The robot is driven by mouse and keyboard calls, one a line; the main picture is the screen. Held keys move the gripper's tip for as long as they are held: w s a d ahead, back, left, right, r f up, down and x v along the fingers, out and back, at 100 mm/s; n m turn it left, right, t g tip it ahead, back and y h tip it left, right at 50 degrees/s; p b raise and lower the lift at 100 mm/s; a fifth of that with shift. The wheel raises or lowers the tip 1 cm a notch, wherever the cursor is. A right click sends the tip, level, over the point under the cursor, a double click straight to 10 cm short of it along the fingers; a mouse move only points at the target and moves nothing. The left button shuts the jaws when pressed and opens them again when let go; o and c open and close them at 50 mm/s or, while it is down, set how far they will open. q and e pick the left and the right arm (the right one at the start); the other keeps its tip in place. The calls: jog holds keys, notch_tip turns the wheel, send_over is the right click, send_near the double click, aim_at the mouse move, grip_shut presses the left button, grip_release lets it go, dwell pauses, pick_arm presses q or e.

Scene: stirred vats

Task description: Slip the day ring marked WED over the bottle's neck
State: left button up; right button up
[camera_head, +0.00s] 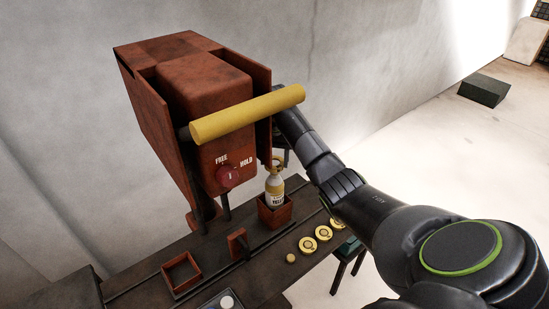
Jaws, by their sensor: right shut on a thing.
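The bottle (275,190) is white and yellow with a label I cannot read fully. It stands upright in a small red-brown square holder on the dark bench. My right gripper (279,160) is at the top of the bottle, small and partly hidden by the machine and my arm. It is shut on a small yellow ring (277,162) at the bottle's neck. I cannot read a day mark on this ring, nor tell whether it is around the neck or just above it. My left gripper is out of view.
Several yellow discs (308,245) lie in a row on the bench right of the holder. A red-brown machine with a yellow bar (247,114) and a red knob (228,176) marked FREE and HOLD stands close behind. An empty square frame (181,273) is at left.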

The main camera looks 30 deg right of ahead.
jog(key=shift+f+b, duration=2.3)
jog(key=shift+f, duration=0.35)
jog(key=o, duration=1)
jog(key=shift+o, duration=0.2)
jog(key=shift+r, duration=0.1)
jog(key=shift+r, duration=0.45)
notch_tip(320, 180, up, 2)
jog(key=shift+r, duration=0.2)
notch_tip(320, 180, up, 9)
jog(key=p, duration=0.8)
jog(key=shift+f+p, duration=0.15)
jog(key=shift+p, duration=0.25)
jog(key=shift+f, duration=0.15)
